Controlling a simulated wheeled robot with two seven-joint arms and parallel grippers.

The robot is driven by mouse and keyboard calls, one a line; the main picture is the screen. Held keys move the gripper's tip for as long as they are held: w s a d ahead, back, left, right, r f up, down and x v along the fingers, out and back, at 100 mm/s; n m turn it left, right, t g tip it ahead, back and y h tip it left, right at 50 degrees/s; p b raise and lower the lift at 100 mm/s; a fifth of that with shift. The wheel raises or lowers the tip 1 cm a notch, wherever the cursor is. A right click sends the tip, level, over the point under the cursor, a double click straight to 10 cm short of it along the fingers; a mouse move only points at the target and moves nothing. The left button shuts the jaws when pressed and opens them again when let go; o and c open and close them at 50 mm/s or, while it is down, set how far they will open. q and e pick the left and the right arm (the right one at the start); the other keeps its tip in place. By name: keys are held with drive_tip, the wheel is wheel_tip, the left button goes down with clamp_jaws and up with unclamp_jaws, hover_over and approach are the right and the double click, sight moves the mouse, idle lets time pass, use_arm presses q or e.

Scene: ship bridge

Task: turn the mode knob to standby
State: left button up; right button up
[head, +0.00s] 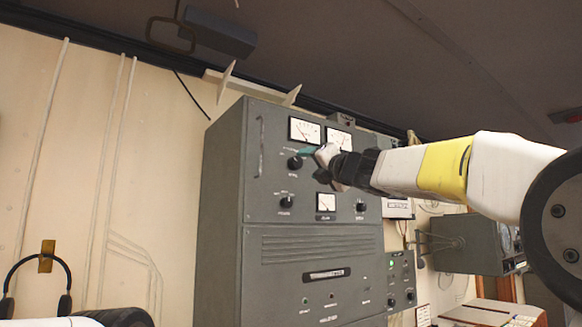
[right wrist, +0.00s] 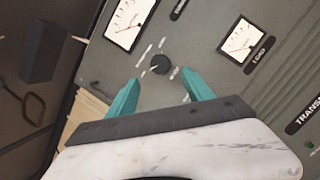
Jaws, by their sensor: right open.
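A black round knob (head: 295,162), which I take to be the mode knob, sits below the left upper meter of the grey cabinet. Small white marks surround it, too small to read, and I cannot tell its setting. My right gripper (head: 309,152) is in front of the panel beside this knob, coming from the right. In the right wrist view the knob (right wrist: 160,64) shows just beyond and between the two teal fingertips of the open right gripper (right wrist: 162,82). The fingers are apart from it. My left gripper's fingers do not show.
The grey cabinet (head: 224,190) has meters, including a lower one (head: 326,202), and other knobs at lower left (head: 286,202) and lower right (head: 360,207). A smaller grey panel (head: 401,280) stands to the right. Headphones (head: 40,262) hang on the left wall.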

sight(297, 162)
drive_tip(key=x, duration=0.7)
drive_tip(key=shift+w+a, duration=0.15)
drive_tip(key=shift+w, duration=0.1)
clamp_jaws()
drive_tip(key=shift+m, duration=0.5)
drive_tip(key=shift+s+a+r+m+h, duration=0.1)
drive_tip(key=shift+m+h, duration=0.2)
drive_tip(key=shift+m, duration=0.35)
drive_tip(key=shift+s+a+r+m+h, duration=0.15)
drive_tip(key=shift+m+h, duration=0.15)
drive_tip(key=shift+m, duration=0.35)
drive_tip(key=shift+w+d+m+g+h, duration=0.15)
drive_tip(key=shift+m+h, duration=0.25)
drive_tip(key=shift+m, duration=0.95)
drive_tip(key=shift+a+m+g+h, duration=0.15)
drive_tip(key=shift+m+h, duration=0.25)
drive_tip(key=shift+m, duration=0.95)
drive_tip(key=shift+d, duration=0.15)
